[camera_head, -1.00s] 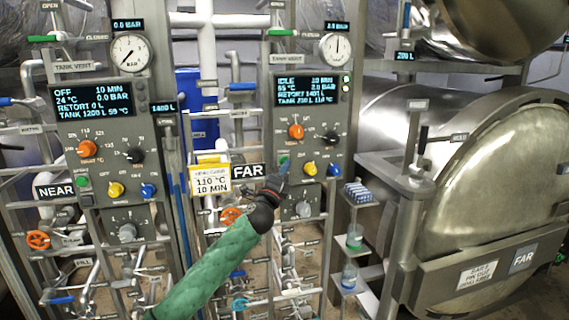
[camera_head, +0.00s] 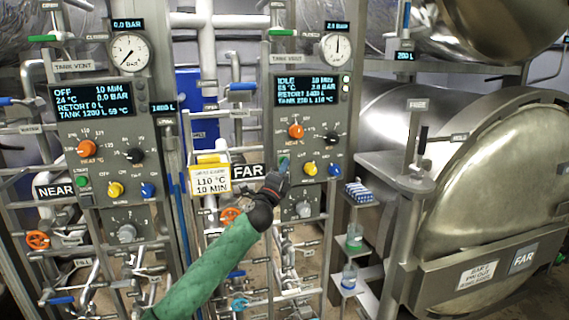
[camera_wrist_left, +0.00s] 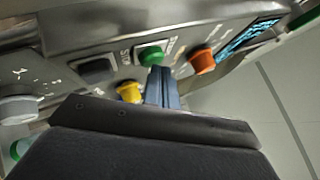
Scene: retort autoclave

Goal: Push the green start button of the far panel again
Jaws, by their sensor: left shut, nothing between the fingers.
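The far panel (camera_head: 312,120) is a grey box with a lit display (camera_head: 305,90) reading IDLE. Its green start button (camera_wrist_left: 151,55) shows in the wrist view beside an orange knob. In the head view the button is largely hidden behind my fingertips. My left gripper (camera_head: 284,164) is shut and empty, its fingers pointing at the panel over the button's place. In the wrist view its blue-grey fingertips (camera_wrist_left: 161,76) are right at the button's lower edge. I cannot tell whether they touch it. My right gripper is not in view.
On the far panel, a yellow knob (camera_head: 310,168) and a blue knob (camera_head: 334,169) sit right of my fingers. The orange knob (camera_head: 296,131) is above. The near panel (camera_head: 108,140) stands at left. A yellow-topped card (camera_head: 210,178) hangs between the panels.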

